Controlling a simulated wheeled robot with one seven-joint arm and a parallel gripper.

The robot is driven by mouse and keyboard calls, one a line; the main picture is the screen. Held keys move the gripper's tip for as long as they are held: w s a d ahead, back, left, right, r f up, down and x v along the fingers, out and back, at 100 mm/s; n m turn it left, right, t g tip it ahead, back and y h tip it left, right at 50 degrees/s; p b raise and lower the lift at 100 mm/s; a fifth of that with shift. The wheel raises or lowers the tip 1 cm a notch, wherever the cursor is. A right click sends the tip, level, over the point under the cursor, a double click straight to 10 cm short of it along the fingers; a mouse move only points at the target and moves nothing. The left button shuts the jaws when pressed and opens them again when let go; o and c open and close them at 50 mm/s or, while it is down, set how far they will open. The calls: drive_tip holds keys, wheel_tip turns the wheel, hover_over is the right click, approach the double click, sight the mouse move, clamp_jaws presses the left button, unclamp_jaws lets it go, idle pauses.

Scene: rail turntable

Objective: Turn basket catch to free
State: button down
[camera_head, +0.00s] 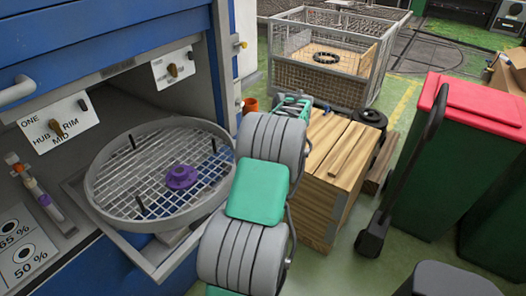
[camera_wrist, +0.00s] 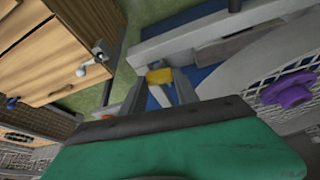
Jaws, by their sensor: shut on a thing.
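A yellow catch (camera_wrist: 159,76) shows in the wrist view beside the grey frame of the basket tray. My gripper (camera_wrist: 161,86) is at it, with its two grey fingers shut on it. The exact angle of the catch is hard to tell. The round wire basket (camera_head: 160,185) with a purple hub (camera_head: 180,177) sits on the pulled-out tray in the head view. The purple hub also shows at the right edge of the wrist view (camera_wrist: 287,91). In the head view my grey and green arm hides the gripper and the catch.
A blue machine (camera_head: 120,35) with dial plates (camera_head: 58,124) stands at the left. A wooden crate (camera_head: 325,180) is just right of my arm. A green bin with a red lid (camera_head: 470,105) stands farther right, and a wire cage (camera_head: 325,65) behind. Green floor lies between them.

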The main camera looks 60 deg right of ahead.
drive_tip(key=shift+n+y, duration=0.3)
drive_tip(key=shift+n, duration=0.5)
drive_tip(key=shift+d, duration=0.1)
drive_tip(key=c, duration=0.9)
unclamp_jaws()
drive_tip(key=shift+r, duration=0.1)
drive_tip(key=v, duration=0.7)
drive_tip(key=shift+s+r, duration=0.25)
drive_tip(key=shift+r, duration=0.05)
